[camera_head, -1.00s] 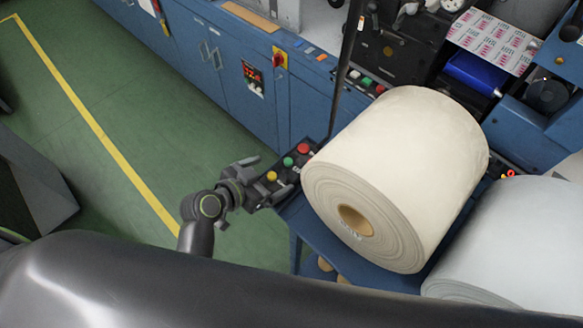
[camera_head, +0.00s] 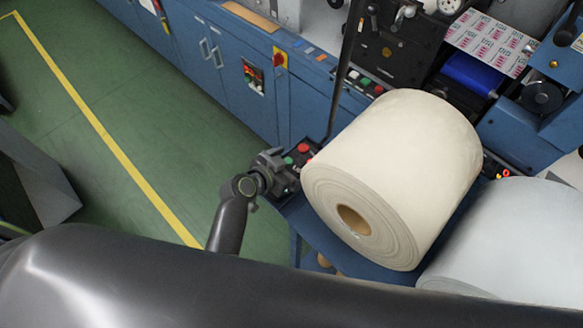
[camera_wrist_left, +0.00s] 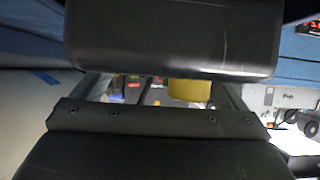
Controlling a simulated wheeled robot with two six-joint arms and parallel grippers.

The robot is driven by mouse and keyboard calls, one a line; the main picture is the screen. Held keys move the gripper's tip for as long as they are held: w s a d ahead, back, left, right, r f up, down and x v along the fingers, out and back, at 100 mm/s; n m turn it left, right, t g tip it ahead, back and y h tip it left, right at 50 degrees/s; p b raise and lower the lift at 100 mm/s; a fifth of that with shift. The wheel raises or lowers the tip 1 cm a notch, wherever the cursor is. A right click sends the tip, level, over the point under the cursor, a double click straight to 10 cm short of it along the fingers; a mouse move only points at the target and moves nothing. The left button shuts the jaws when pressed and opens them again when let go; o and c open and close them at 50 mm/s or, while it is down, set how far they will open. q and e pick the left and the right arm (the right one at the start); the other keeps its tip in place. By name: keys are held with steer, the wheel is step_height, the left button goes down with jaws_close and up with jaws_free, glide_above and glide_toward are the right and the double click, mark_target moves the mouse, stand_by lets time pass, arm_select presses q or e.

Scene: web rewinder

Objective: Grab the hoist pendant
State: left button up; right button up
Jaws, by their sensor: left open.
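The hoist pendant (camera_head: 296,154) is a dark control box with a red and a green button, hanging at the end of a black cable beside the large cream roll. My left gripper (camera_head: 283,170) is open at the pendant's lower left end and covers that part in the head view. I cannot tell there whether the jaws touch the pendant. My right gripper is not in view.
The cream roll (camera_head: 400,170) sits just right of the pendant on a blue stand. A pale roll (camera_head: 510,245) is at lower right. Blue machine cabinets (camera_head: 225,60) run behind. Green floor with a yellow line (camera_head: 110,145) is open on the left.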

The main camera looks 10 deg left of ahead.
arm_select(q)
steer(key=c, duration=1.4)
steer(key=shift+r, duration=0.1)
steer(key=shift+c, duration=0.7)
steer(key=shift+r, duration=0.1)
